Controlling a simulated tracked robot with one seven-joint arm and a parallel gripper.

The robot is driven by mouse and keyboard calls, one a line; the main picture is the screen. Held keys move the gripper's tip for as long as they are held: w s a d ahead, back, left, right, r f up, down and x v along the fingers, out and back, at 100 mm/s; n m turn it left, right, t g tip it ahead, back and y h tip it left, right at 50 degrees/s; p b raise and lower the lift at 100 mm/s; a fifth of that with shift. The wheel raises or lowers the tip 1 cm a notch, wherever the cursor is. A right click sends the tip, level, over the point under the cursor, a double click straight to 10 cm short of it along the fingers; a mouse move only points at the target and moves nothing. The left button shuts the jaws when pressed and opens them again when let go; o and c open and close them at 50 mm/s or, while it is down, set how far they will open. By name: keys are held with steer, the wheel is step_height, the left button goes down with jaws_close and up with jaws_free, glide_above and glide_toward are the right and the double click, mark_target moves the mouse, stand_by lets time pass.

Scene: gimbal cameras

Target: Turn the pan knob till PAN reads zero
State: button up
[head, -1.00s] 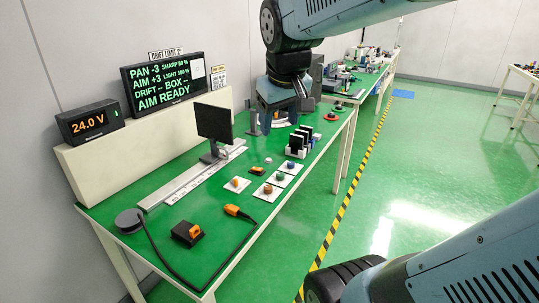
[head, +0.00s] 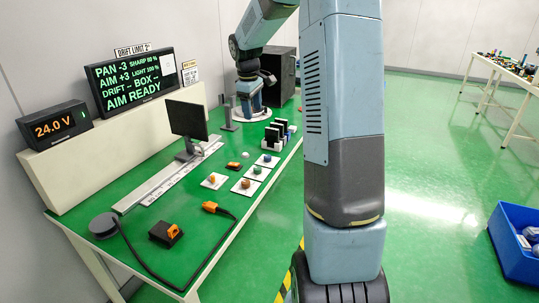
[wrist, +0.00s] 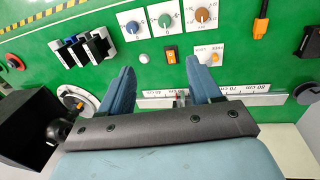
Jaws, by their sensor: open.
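Several round knobs sit on white plates on the green bench. In the wrist view they are blue (wrist: 133,27), green (wrist: 165,20), brown (wrist: 202,15) and orange (wrist: 212,57). The same brown knob (head: 245,184) and orange knob (head: 213,179) show in the head view. I cannot read which plate is marked pan. The display (head: 134,81) reads PAN -3, AIM +3 and AIM READY. My gripper (wrist: 159,68) is open and empty, its two blue fingers apart, with the orange rocker switch (wrist: 171,55) seen between them. In the head view it (head: 250,108) hangs toward the bench's far end.
A black monitor (head: 187,118) stands on a white rail with a scale. Dark upright blocks (head: 276,132) stand in a holder beyond the knobs. A cable (head: 130,245) runs along the near bench. A blue crate (head: 515,240) stands on the floor at right.

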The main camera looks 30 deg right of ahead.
steer(key=n+g+y, duration=0.1)
steer(key=n, duration=0.1)
glide_toward(268, 156)
step_height(268, 156, down, 9)
steer(key=shift+w+d, duration=0.15)
